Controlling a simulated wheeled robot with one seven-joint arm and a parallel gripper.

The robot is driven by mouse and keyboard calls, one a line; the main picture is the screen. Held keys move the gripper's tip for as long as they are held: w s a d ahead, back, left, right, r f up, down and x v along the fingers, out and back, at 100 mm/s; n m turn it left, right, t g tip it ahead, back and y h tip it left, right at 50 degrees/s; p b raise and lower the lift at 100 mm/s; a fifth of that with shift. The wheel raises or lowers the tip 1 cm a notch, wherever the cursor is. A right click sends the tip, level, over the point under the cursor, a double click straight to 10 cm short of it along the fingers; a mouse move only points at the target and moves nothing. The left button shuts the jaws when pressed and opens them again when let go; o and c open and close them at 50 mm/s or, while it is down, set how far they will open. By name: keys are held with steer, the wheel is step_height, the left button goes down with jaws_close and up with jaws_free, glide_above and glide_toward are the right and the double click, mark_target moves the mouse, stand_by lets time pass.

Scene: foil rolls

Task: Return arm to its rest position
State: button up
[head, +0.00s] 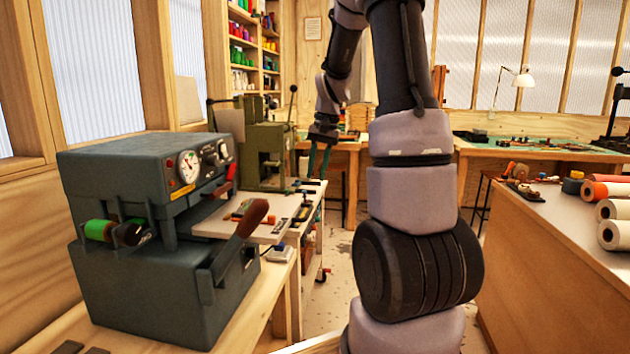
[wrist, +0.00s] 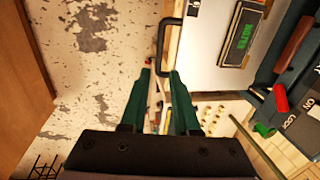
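My arm rises through the middle of the head view and bends away to the far side. My gripper (head: 318,165) hangs fingers-down beyond the grey press, near the far end of the workbench. In the wrist view my gripper (wrist: 159,73) shows two green fingers apart, with a clear gap and nothing held between them. The grey hot-foil press (head: 150,230) stands on the bench at left, with a green foil roll (head: 100,230) on its side. A green roll end (wrist: 265,130) and a red handle (wrist: 280,97) show at the right of the wrist view.
A green-grey machine (head: 265,145) stands behind the press. A counter (head: 570,225) at right carries several rolls (head: 612,210). Bare worn floor (wrist: 90,60) lies left of the fingers in the wrist view; a dark handle (wrist: 162,45) is close to the fingertips.

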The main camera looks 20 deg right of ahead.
stand_by(0.4)
steer(key=s+a+r+n+t, duration=0.1)
steer(key=s+a+r+t, duration=0.1)
steer(key=s+a+r, duration=0.2)
steer(key=s+a+r+n+t, duration=0.1)
steer(key=s+a+r, duration=0.3)
steer(key=s, duration=0.7)
steer(key=s+a+r+t, duration=0.3)
steer(key=s+a+r, duration=0.1)
steer(key=s, duration=0.3)
steer(key=shift+s+a+r+n, duration=0.15)
steer(key=shift+r+n, duration=0.25)
steer(key=shift+r, duration=0.5)
